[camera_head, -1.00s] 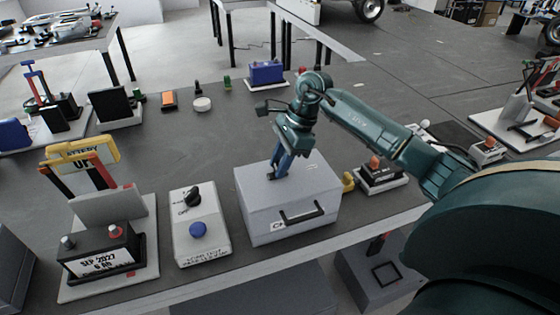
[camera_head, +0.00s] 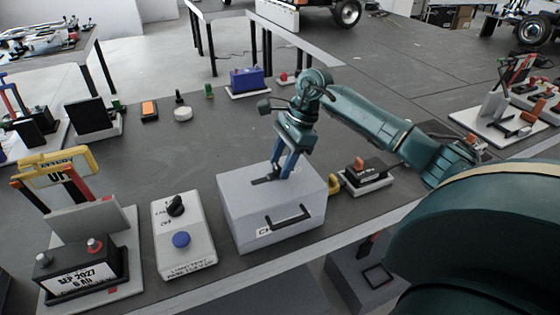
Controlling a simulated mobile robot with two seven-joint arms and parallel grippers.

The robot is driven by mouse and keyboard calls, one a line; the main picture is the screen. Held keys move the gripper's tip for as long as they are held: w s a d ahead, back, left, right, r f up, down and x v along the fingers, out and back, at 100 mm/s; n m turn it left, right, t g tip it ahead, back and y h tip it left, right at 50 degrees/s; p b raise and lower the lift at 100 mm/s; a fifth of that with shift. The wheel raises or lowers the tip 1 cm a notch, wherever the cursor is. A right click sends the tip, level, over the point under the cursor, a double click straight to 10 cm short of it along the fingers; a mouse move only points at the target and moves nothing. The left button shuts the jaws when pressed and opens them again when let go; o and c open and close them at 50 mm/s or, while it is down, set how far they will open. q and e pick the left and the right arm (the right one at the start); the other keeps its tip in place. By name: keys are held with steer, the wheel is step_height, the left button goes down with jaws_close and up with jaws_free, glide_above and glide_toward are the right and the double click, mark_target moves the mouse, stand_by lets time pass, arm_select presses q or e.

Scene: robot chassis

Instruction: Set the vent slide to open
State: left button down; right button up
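A light grey box (camera_head: 300,195) with a black front handle (camera_head: 290,218) and a partly covered label stands on the dark bench. A small dark strip (camera_head: 262,181) shows in its lid; it looks like the vent slide, but its setting cannot be read. My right gripper (camera_head: 280,177) points down at the lid, with its blue fingers at the right end of the strip. The fingers hide part of it, and whether they grip anything is unclear. My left gripper is not in view.
A grey switch box (camera_head: 183,235) with a black knob and blue button stands left of the grey box. A battery unit (camera_head: 85,262) is farther left. A yellow hasp (camera_head: 334,186) and a switch base (camera_head: 363,175) are close on the right.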

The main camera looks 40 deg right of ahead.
steer(key=shift+o, duration=0.6)
steer(key=shift+a, duration=0.1)
steer(key=shift+r, duration=0.3)
steer(key=b+v, duration=0.1)
steer(key=v, duration=1.1)
steer(key=shift+d+r, duration=0.2)
steer(key=shift+d, duration=0.1)
steer(key=shift+s+f, duration=0.1)
